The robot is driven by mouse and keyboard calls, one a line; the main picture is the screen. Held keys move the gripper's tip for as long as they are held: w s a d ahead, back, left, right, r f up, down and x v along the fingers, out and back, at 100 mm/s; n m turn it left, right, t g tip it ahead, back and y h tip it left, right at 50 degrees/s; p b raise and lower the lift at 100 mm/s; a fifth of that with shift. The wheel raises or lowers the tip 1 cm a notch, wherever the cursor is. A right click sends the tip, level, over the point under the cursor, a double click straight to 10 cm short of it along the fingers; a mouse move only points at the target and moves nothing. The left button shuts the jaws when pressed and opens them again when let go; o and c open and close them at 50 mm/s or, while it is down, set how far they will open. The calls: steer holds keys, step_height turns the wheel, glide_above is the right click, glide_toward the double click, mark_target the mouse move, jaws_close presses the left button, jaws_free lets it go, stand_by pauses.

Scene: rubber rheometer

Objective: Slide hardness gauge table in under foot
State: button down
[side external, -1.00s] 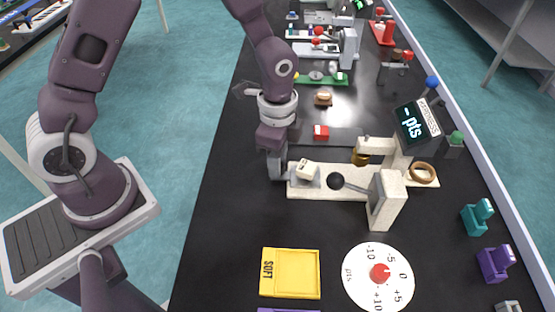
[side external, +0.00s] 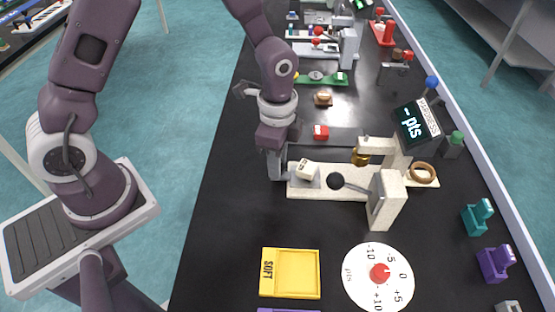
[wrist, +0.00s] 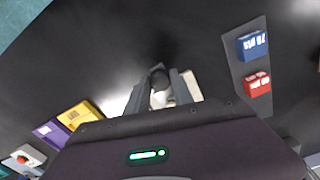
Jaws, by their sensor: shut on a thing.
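The hardness gauge (side external: 326,192) is a long cream base with an upright post, a tilted display reading "- pts" (side external: 413,122) and a brass foot (side external: 361,158). Its grey sliding table (side external: 309,182) sits at the left end, bearing a cream block (side external: 307,168), left of the foot and not under it. My gripper (side external: 274,176) points down at the table's left end. In the wrist view, the fingers close around a dark round knob (wrist: 159,79), with pale parts of the gauge behind. The fingertips' exact contact is partly hidden.
A black ball lever (side external: 335,181) stands at the gauge's front. A yellow SOFT tray (side external: 290,273) and a white dial (side external: 377,276) lie nearer the camera. The bench left of the tray is clear.

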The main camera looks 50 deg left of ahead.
steer(key=w+d, duration=0.8)
steer(key=shift+w+d, duration=0.1)
steer(key=shift+r, duration=0.1)
steer(key=c, duration=1.4)
jaws_free()
steer(key=o, duration=0.3)
step_height(320, 180, up, 7)
